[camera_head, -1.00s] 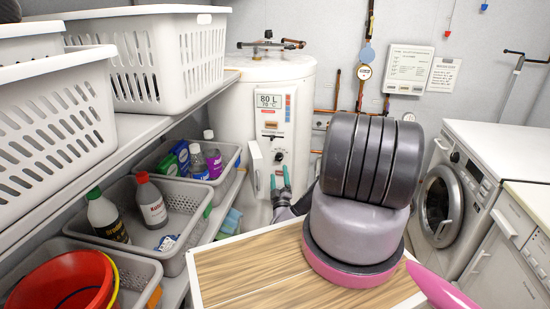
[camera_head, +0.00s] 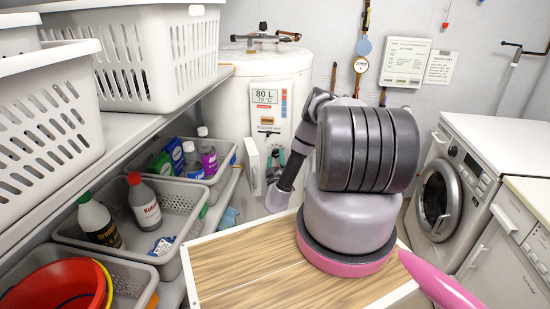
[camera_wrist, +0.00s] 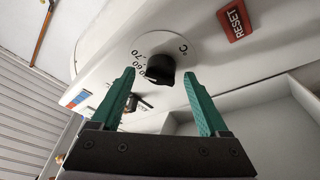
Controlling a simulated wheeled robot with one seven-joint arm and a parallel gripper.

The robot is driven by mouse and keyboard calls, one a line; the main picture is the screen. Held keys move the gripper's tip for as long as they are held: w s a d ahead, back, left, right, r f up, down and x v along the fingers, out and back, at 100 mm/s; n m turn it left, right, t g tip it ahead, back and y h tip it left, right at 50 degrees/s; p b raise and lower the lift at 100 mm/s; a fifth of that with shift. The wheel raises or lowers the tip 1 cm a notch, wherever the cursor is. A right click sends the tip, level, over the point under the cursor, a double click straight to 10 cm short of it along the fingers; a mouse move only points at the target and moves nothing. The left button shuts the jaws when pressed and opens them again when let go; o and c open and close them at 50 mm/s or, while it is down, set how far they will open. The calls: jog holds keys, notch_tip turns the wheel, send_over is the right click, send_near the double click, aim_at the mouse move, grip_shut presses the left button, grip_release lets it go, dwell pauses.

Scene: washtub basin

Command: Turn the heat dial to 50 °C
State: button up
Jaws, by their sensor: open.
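The black heat dial (camera_wrist: 160,69) sits on the white panel of the water heater (camera_head: 228,105). The heater's display (camera_head: 265,97) reads 80 L and 70 °C. My gripper (camera_wrist: 158,74) is open, its two green fingers pointing at the panel with the dial between their tips in the picture. I cannot tell whether they touch it. In the head view, my gripper (camera_head: 276,158) is small in front of the heater's lower panel.
A red RESET button (camera_wrist: 235,20) is right of the dial, and a small black lever (camera_wrist: 139,102) is below it. A shelf with grey bins (camera_head: 140,225) and white baskets (camera_head: 160,60) lies left. A washing machine (camera_head: 445,190) stands right.

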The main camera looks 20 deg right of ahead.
jog(key=shift+w+d+r, duration=0.1)
jog(key=shift+w, duration=0.35)
grip_shut()
jog(key=shift+n, duration=0.3)
jog(key=n+y, duration=0.1)
jog(key=n, duration=0.2)
jog(key=n+y, duration=0.1)
jog(key=n, duration=0.2)
jog(key=shift+s+g, duration=0.1)
jog(key=shift+g, duration=0.2)
jog(key=n+g, duration=0.1)
jog(key=n, duration=0.2)
jog(key=n+y, duration=0.1)
jog(key=n, duration=0.2)
jog(key=shift+n+g+y, duration=0.3)
jog(key=shift+g, duration=0.1)
jog(key=shift+s, duration=0.1)
